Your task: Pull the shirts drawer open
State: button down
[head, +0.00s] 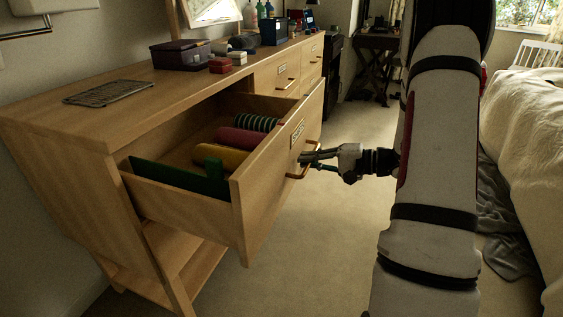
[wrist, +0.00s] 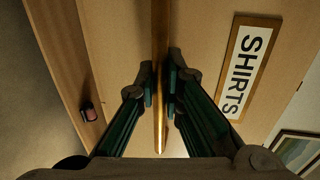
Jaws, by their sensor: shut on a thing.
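The shirts drawer (head: 262,190) is pulled well out of the wooden dresser in the head view. Its front carries a framed label reading SHIRTS (wrist: 245,68) in the wrist view. Rolled cloths lie inside: a yellow roll (head: 222,158), a red roll (head: 243,138) and a striped green roll (head: 250,122), with a green piece (head: 180,178) along the near side. My gripper (head: 306,160) is at the drawer front, shut on the drawer's bar handle (wrist: 160,60). The handle runs between the two fingers in the wrist view. Part of the handle is hidden by the fingers.
The dresser top (head: 130,103) holds a dark box (head: 180,55), small red boxes (head: 220,66) and a grey mat (head: 108,92). Other shut drawers (head: 284,72) sit farther along. A bed (head: 525,140) stands at right. Carpet (head: 310,245) before the dresser is clear.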

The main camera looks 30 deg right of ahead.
jog(key=f+b+v, duration=0.1)
jog(key=v, duration=0.7)
jog(key=shift+s+d+f, duration=0.3)
jog(key=shift+s+f, duration=0.1)
jog(key=c, duration=1.7)
grip_release()
jog(key=v, duration=1.2)
jog(key=shift+a, duration=0.1)
